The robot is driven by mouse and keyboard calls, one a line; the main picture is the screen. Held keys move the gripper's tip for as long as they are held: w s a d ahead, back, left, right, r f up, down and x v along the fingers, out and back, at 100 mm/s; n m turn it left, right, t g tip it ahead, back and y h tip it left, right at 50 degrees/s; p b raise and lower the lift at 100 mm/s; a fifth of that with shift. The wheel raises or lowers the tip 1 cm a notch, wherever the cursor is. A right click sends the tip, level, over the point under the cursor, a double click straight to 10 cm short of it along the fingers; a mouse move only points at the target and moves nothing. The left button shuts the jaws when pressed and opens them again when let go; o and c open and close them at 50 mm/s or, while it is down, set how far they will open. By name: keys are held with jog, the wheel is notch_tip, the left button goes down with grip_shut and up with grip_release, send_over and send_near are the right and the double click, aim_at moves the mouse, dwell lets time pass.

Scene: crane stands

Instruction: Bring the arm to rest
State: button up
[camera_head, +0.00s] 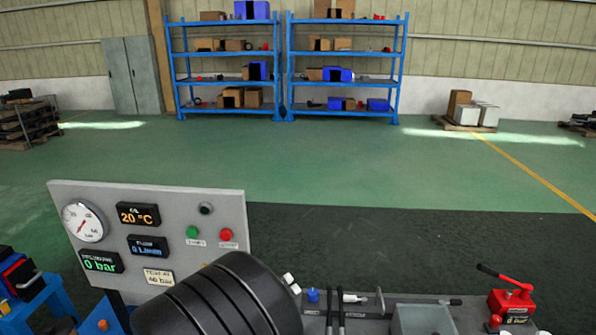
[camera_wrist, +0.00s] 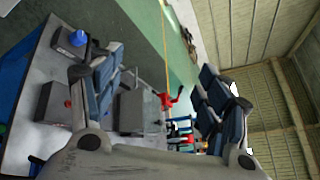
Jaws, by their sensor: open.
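My gripper (camera_wrist: 160,82) is open in the wrist view, its two padded fingers wide apart with nothing held between them. The wrist view is tilted onto its side. Past the fingers it shows part of a grey bench top (camera_wrist: 35,75), the green floor and the hall wall. A large black ribbed rounded part, which looks like my own arm, fills the bottom middle of the head view. My gripper cannot be made out clearly in the head view.
A panel (camera_head: 120,205) with gauge, displays and buttons stands close behind the black part. A blue knob (camera_head: 312,296), a grey box (camera_head: 425,318) and a red hand-levered device (camera_head: 512,302) are on the bench to the right. Blue shelves (camera_head: 285,80) stand far back; the floor between is clear.

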jog(key=s+d+r+m+g+b, duration=0.1)
jog(key=s+d+r+m+g, duration=0.2)
jog(key=s+d+m+g, duration=0.55)
jog(key=s+d+r+m+g+b, duration=0.1)
jog(key=s+d+r+m, duration=0.3)
jog(key=d+m, duration=0.8)
jog(key=s+m+t+y+b, duration=0.1)
jog(key=s+m+y, duration=0.8)
jog(key=s+m, duration=0.6)
jog(key=shift+a+m, duration=0.35)
jog(key=shift+m, duration=1.7)
jog(key=shift+s, duration=0.1)
